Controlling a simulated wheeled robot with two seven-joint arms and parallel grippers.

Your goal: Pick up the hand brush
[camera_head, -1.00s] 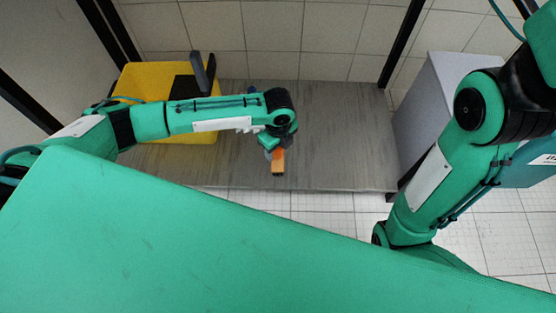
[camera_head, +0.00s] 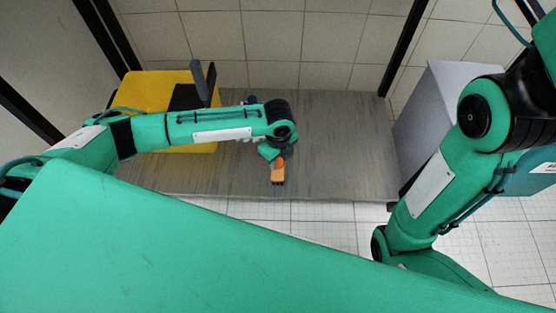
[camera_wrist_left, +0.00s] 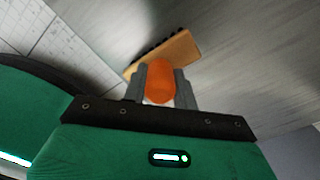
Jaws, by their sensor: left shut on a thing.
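The hand brush (camera_head: 278,174) has a tan wooden head and an orange handle. My left gripper (camera_head: 271,157) is shut on its handle near the front edge of the grey table. In the left wrist view the orange handle sits between the two grey fingers of the left gripper (camera_wrist_left: 164,84). There the tan head of the hand brush (camera_wrist_left: 165,53), with dark bristles along one side, extends beyond the fingers. Whether the brush touches the table I cannot tell. My right arm shows at the right of the head view, but its gripper is out of view.
A yellow machine (camera_head: 152,92) with dark upright parts stands at the back left of the grey table (camera_head: 340,130). A small dark blue thing (camera_head: 252,99) shows just behind my left arm. A light grey cabinet (camera_head: 425,125) stands to the right. The table's right half is clear.

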